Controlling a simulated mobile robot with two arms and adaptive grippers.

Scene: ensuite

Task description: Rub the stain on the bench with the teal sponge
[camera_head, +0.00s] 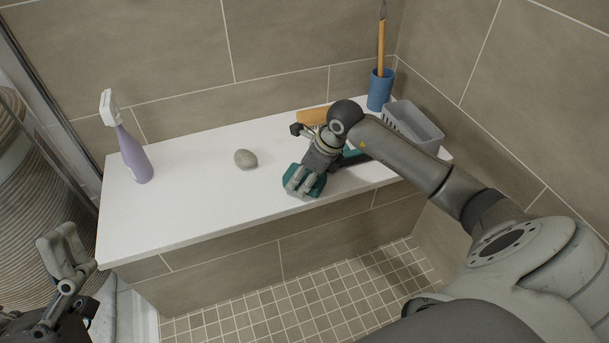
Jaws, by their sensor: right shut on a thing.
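The teal sponge (289,185) is at the front middle of the white bench (215,215). My right gripper (300,181) reaches down over it and is shut on it, hiding part of it. The sponge looks to be at the bench top; I cannot tell whether it presses on it.
A purple spray bottle (134,152) stands at the bench's left end. A wooden-backed brush (312,116), a blue cup (380,90) with a wooden-handled tool and a grey basket (413,124) are behind my right arm. The bench's left middle is clear.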

